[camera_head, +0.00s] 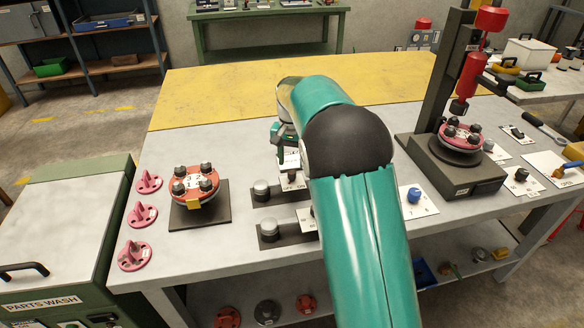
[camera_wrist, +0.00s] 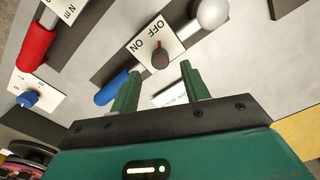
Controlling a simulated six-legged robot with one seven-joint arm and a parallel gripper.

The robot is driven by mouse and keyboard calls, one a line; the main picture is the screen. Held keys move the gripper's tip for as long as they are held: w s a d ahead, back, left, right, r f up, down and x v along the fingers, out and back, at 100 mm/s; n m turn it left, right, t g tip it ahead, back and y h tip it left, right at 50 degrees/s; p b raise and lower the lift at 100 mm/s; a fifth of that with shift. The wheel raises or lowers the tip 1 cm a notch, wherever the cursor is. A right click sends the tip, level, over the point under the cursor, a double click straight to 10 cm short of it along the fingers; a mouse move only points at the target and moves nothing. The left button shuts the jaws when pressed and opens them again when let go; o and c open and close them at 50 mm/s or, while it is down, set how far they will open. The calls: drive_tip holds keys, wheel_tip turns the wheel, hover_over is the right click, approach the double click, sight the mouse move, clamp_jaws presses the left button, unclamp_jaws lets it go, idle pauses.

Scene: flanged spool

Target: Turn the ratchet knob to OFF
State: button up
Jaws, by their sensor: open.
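The ratchet knob is a small dark knob with a reddish mark (camera_wrist: 160,58) on a white plate (camera_wrist: 145,46) lettered OFF and ON in the wrist view. Which word its mark points at is too small to tell. My gripper (camera_wrist: 160,68) is open, its two green fingers apart, with the knob showing beyond and between the fingertips. Contact is not visible. In the head view my gripper (camera_head: 279,138) is over the lettered plate (camera_head: 292,182), and my arm hides much of that area.
A blue handle (camera_wrist: 112,88) lies close to the left finger, and a silver ball (camera_wrist: 211,13) is beyond. A red handle (camera_wrist: 36,46) and blue dial (camera_wrist: 28,98) are further left. In the head view, a red flanged spool (camera_head: 194,185) stands left, a press (camera_head: 450,150) right.

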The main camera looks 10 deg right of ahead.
sight(292, 172)
wheel_tip(292, 172, up, 10)
drive_tip(key=shift+f, duration=0.25)
drive_tip(key=s+r+n+t, duration=0.1)
drive_tip(key=s+r, duration=0.3)
drive_tip(key=s, duration=0.5)
drive_tip(key=s+r+n+t, duration=0.15)
drive_tip(key=s+r, duration=0.25)
drive_tip(key=s, duration=0.5)
drive_tip(key=s+f+n+t, duration=0.1)
drive_tip(key=s+f, duration=0.1)
drive_tip(key=s, duration=0.7)
drive_tip(key=s+f+n+t, duration=0.1)
drive_tip(key=s+f+t, duration=0.1)
drive_tip(key=s, duration=0.7)
drive_tip(key=shift+f+n, duration=0.35)
drive_tip(key=shift+f, duration=0.45)
